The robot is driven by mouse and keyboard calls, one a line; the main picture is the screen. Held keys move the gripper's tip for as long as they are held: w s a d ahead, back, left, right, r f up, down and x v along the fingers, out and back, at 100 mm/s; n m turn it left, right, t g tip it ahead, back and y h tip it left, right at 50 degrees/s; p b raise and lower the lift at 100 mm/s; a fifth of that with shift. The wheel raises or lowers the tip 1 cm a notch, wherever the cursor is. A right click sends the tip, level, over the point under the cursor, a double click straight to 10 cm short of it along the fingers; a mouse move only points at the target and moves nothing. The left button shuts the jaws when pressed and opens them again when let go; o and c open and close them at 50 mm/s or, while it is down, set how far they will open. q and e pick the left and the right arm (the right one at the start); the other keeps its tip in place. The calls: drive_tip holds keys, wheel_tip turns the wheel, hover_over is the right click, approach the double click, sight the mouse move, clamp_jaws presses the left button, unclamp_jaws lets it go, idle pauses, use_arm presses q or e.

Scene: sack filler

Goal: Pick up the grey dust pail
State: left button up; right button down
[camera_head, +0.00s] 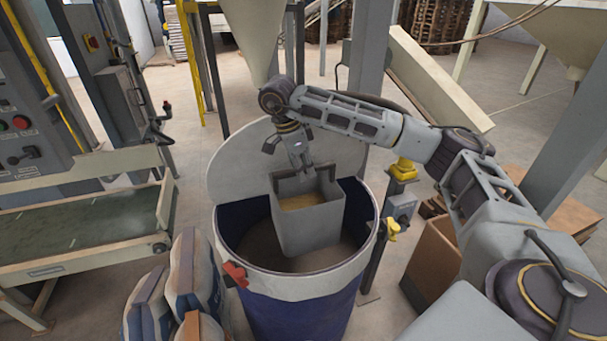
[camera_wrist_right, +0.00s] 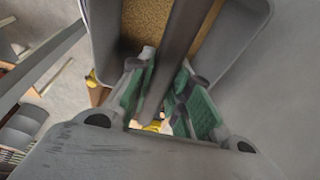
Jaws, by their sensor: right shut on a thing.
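The grey dust pail (camera_head: 308,226) hangs upright over the open blue drum (camera_head: 302,312), its lower part inside the rim. It holds tan, grainy material (camera_head: 301,201). My right gripper (camera_head: 302,163) is above the pail and shut on its dark handle. In the right wrist view the green-padded fingers (camera_wrist_right: 168,100) are on either side of the dark handle bar (camera_wrist_right: 180,50), with the pail's wall (camera_wrist_right: 238,45) and its tan contents beyond. The pail's bottom appears clear of the brown material in the drum. My left gripper is not in view.
The drum's round lid (camera_head: 240,165) stands raised behind the opening. A red clamp (camera_head: 235,274) is on the rim. Filled sacks (camera_head: 192,275) lie at the left front. A conveyor (camera_head: 85,235) is at the left, a cardboard box (camera_head: 432,258) at the right. A hopper cone (camera_head: 254,40) hangs behind.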

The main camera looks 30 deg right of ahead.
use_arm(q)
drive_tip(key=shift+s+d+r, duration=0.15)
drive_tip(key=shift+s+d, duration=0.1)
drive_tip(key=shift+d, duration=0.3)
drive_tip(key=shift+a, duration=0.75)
